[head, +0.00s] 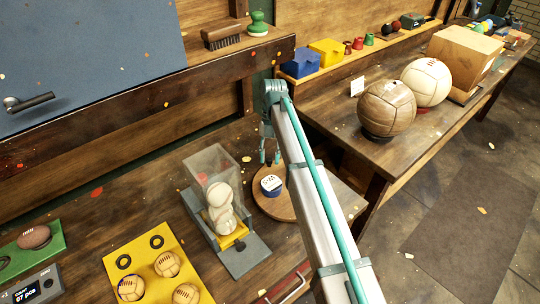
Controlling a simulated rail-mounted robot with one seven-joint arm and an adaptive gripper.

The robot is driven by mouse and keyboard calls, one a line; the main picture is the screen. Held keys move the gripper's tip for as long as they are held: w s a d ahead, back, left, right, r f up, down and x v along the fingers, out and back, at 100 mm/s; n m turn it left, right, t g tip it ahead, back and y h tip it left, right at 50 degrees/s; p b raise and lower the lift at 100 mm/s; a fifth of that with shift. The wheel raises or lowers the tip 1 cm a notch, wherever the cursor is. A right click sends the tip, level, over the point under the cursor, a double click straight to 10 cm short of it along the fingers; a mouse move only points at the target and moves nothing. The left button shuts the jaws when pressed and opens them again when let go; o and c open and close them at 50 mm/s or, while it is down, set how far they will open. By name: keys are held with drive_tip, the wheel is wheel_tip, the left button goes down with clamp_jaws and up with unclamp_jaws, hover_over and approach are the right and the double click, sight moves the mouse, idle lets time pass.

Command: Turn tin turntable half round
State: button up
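A round wooden turntable (284,211) lies on the workbench near the middle of the head view. A small blue tin (271,189) with a white, dark-lettered top stands upright on it. My gripper (269,160) points down just above and behind the tin in the picture. Its two teal fingers look apart, with nothing seen between them. I cannot tell whether a fingertip touches the tin. My arm covers the turntable's right side.
A clear-walled dispenser (242,252) with stacked balls stands close left of the turntable. A yellow ball tray (143,254) lies farther left. Two large balls (387,107) and a cardboard box (462,60) stand on the right-hand bench. A red-handled item (287,286) is at the front.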

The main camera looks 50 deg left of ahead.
drive_tip(key=shift+o, duration=0.3)
drive_tip(key=shift+r, duration=0.15)
drive_tip(key=shift+w+a+r, duration=0.1)
drive_tip(key=shift+a+r, duration=0.05)
drive_tip(key=shift+r, duration=0.05)
drive_tip(key=shift+w+a+r, duration=0.2)
drive_tip(key=shift+w, duration=0.05)
hover_over(274, 145)
drive_tip(key=shift+w, duration=0.1)
